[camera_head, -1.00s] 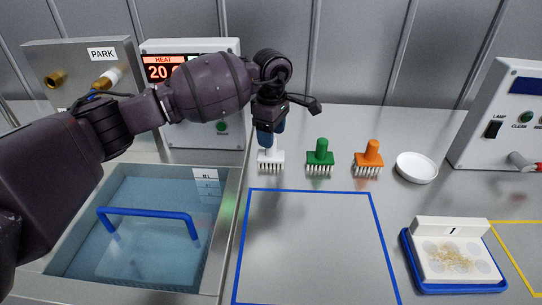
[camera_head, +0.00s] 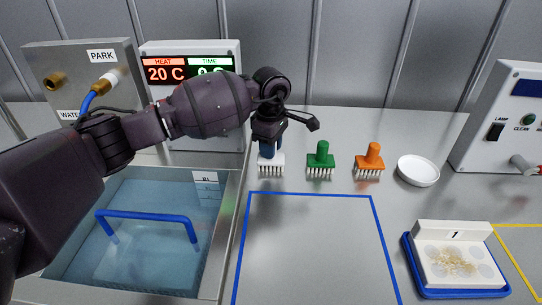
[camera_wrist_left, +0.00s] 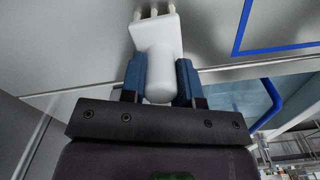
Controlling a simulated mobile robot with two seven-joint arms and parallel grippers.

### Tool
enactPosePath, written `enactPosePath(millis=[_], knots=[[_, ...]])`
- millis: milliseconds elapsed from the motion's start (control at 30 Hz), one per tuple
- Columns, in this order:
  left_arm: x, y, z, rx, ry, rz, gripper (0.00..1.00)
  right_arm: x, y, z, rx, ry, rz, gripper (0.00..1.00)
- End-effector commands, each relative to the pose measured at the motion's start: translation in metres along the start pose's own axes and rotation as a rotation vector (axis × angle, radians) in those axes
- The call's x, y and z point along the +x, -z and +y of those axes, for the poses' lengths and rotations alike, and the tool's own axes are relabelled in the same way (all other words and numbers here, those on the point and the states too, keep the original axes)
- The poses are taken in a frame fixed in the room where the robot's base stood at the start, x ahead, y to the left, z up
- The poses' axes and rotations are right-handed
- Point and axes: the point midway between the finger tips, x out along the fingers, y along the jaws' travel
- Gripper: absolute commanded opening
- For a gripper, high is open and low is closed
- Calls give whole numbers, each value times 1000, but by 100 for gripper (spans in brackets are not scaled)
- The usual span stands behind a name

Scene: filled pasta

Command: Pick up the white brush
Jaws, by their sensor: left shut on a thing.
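The white brush (camera_head: 271,164) stands bristles down on the steel counter, left of the other brushes in the head view. My left gripper (camera_head: 272,144) is over it from above, its blue fingers shut on the brush handle. In the left wrist view the round white handle of the brush (camera_wrist_left: 159,72) sits between the two blue fingers of the left gripper (camera_wrist_left: 160,84). In the head view the handle is mostly hidden by the gripper. I cannot tell whether the bristles still touch the counter. My right gripper is not in view.
A green brush (camera_head: 320,160) and an orange brush (camera_head: 370,160) stand to the right, then a white dish (camera_head: 418,171). A water basin (camera_head: 232,205) with a blue handle (camera_head: 147,214) lies left. A blue-outlined area (camera_head: 315,240) in front is clear. A blue tray (camera_head: 409,266) holds a white block.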

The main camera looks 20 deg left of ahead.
Motion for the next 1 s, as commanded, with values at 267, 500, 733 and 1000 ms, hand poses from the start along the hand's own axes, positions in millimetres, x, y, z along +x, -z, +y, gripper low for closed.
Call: enactPosePath(millis=[267,500,733,1000], knots=[[-16,0,1,0,-4,1,3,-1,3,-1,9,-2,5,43],[-69,0,1,1,-9,1,3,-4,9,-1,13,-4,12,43],[-129,0,0,0,-8,1,3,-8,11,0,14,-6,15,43],[-180,0,0,0,-3,0,3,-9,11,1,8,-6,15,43]])
